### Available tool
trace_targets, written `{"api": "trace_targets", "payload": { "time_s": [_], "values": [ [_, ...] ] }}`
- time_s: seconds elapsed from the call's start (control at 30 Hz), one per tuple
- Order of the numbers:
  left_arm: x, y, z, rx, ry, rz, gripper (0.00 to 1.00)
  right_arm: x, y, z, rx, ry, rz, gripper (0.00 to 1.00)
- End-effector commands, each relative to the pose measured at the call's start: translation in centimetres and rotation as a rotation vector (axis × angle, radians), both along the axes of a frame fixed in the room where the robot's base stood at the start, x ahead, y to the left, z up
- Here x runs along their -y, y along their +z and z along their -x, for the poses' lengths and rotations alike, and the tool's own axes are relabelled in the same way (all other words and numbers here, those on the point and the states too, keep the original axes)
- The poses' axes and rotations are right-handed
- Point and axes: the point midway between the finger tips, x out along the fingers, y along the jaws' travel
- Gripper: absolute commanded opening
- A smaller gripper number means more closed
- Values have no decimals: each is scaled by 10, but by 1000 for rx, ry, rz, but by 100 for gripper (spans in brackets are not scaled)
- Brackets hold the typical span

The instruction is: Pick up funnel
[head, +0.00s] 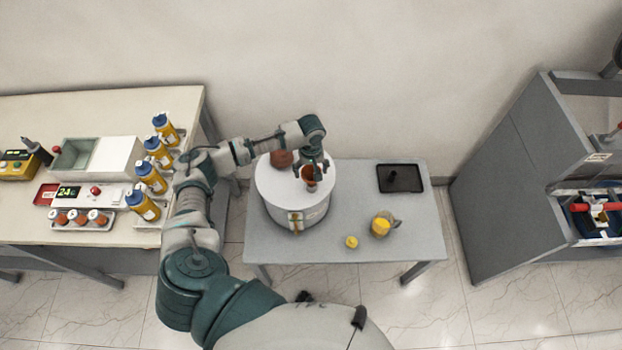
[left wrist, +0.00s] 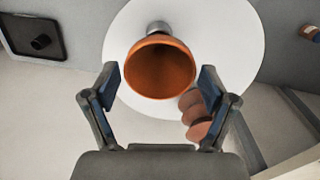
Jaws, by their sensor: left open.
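The funnel is an orange-brown cone (left wrist: 160,70) in the left wrist view, its wide mouth facing the camera and its grey spout end pointing away. In the head view the funnel (head: 311,174) stands over the white round top of the transformer (head: 272,196). My left gripper (head: 316,161) is above the transformer top, right at the funnel. In the left wrist view my left gripper (left wrist: 157,80) is open, one finger on each side of the funnel, with gaps between them and its rim. My right gripper is not in view.
A brown ribbed bushing (head: 281,158) stands on the transformer beside the funnel. The grey table (head: 400,250) also holds a black tray (head: 400,179), a jug with yellow contents (head: 382,226) and a small yellow piece (head: 351,242). A bench with yellow bottles (head: 153,178) is at left.

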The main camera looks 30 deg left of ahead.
Motion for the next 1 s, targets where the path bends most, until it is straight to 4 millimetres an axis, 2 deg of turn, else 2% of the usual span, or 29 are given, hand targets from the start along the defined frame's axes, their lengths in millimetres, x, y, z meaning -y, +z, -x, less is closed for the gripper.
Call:
{"api": "trace_targets", "payload": {
  "time_s": [0.1,0.2,0.5,0.57,0.7,0.77,0.8,1.0],
  "values": [
    [-2,-21,0,-3,-1,-2,84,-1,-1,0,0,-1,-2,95],
    [0,-34,0,-3,-1,-2,84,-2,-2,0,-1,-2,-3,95],
    [0,-39,0,0,-2,-1,84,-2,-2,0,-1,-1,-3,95],
    [0,-40,0,0,-2,-1,72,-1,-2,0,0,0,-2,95],
    [-1,-40,0,0,-2,0,37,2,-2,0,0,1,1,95],
    [-1,-40,0,-1,-1,-1,36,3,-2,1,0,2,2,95],
    [-1,-40,0,-1,-1,-1,31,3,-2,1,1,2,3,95],
    [-2,-40,0,-1,-1,-2,31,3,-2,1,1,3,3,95]
  ]
}}
